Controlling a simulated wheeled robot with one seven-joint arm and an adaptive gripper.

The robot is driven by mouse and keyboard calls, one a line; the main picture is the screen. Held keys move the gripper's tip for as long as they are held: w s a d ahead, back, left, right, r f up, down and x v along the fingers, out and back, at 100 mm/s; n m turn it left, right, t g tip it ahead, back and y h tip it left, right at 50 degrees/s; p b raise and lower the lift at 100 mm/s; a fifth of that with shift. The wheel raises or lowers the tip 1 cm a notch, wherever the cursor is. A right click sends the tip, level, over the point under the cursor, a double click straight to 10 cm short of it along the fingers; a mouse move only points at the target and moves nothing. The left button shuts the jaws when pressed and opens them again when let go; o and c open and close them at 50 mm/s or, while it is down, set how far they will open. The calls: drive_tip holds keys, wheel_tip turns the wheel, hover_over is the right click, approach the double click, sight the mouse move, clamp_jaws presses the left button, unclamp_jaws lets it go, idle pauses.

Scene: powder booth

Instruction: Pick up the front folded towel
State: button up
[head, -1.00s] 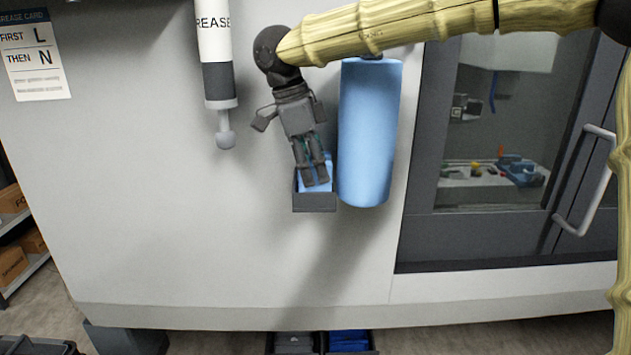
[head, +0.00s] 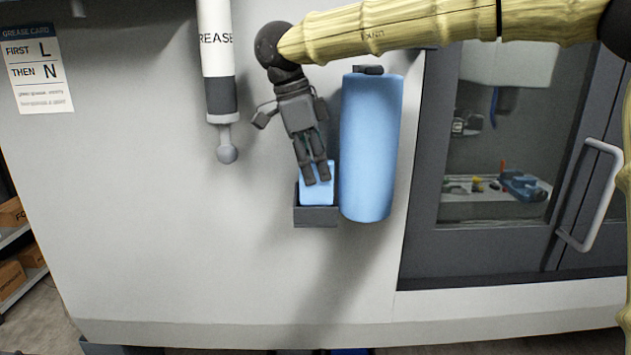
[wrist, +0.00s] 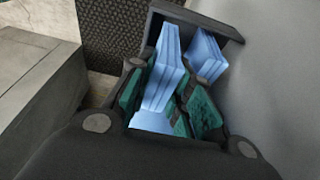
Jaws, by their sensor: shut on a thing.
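The front folded towel (head: 317,194) is light blue and sits between the fingertips of my gripper (head: 317,174), which is shut on it. Its lower end overlaps the mouth of the small dark holder (head: 316,217) on the machine wall; I cannot tell whether it is fully clear. In the wrist view the towel (wrist: 167,66) shows between the green-padded fingers of my gripper (wrist: 172,98). A second folded blue towel (wrist: 206,55) stands apart, behind it, inside the dark holder (wrist: 196,22), nearer the wall.
A large blue roll (head: 371,150) hangs close to the right of the holder. A grease cylinder (head: 216,60) hangs to the left. A machine door with a handle (head: 592,190) is at the right. The wall below the holder is bare.

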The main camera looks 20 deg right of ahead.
drive_tip(key=s+d+r+b, duration=0.2)
drive_tip(key=s+b, duration=0.1)
drive_tip(key=s, duration=1.3)
drive_tip(key=shift+b, duration=0.4)
drive_tip(key=shift+f, duration=0.1)
drive_tip(key=shift+c, duration=0.9)
